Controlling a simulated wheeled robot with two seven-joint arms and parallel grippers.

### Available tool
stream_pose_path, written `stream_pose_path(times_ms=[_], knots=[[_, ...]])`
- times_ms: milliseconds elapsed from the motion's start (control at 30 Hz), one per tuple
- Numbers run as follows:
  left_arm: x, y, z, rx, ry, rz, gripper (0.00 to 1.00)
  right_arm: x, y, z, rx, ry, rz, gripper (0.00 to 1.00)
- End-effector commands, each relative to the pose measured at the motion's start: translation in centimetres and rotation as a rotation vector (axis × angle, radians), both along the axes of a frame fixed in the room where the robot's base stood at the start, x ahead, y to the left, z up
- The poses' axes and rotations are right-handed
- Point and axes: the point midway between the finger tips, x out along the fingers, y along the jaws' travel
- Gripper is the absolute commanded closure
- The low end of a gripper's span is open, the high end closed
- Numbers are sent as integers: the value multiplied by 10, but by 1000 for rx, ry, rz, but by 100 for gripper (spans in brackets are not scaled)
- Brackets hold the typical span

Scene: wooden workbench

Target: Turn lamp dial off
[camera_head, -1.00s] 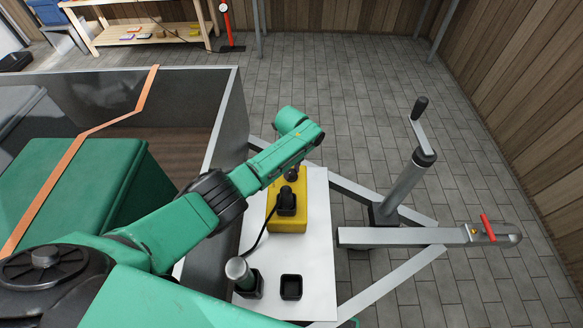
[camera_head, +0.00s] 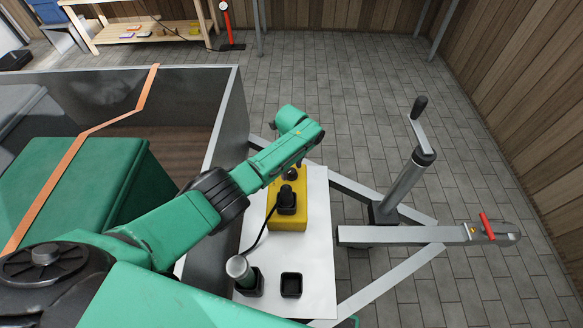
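A yellow box (camera_head: 289,217) sits on a white board. A black plug-like piece (camera_head: 287,202) stands on its top, with a black cable running from it. A small dark round part (camera_head: 291,174) shows at the box's far end, just under my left wrist; I cannot tell whether it is the dial or part of my gripper. My green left arm reaches in from the left and ends over the far end of the box. My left gripper (camera_head: 292,168) is mostly hidden beneath the wrist, so its fingers cannot be made out. No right gripper shows.
The white board (camera_head: 318,245) also holds a capped cylinder (camera_head: 240,268) in a black holder and an empty black square socket (camera_head: 291,285). A grey-walled trailer (camera_head: 231,115) with green crates stands left. A crank post (camera_head: 405,190) and metal drawbar (camera_head: 400,235) stand right.

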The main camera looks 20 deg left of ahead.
Motion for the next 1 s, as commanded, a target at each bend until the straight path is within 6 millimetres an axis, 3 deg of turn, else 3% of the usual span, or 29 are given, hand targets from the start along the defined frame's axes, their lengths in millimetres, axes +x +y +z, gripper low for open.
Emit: stream_pose_path(times_ms=[167,267,467,700,833,1000], knots=[[0,0,2,0,1,-1,29,0,0,1,0,0,0,100],[-1,0,13,-1,2,-1,29,0,0,8,0,0,0,100],[0,0,67,-2,-3,-2,29,0,0,31,0,-1,0,100],[0,0,128,-1,-2,-1,29,0,0,42,0,-1,0,100],[0,0,143,0,0,1,29,0,0,43,0,-1,0,100],[-1,0,145,0,1,1,29,0,0,43,0,-1,0,100]])
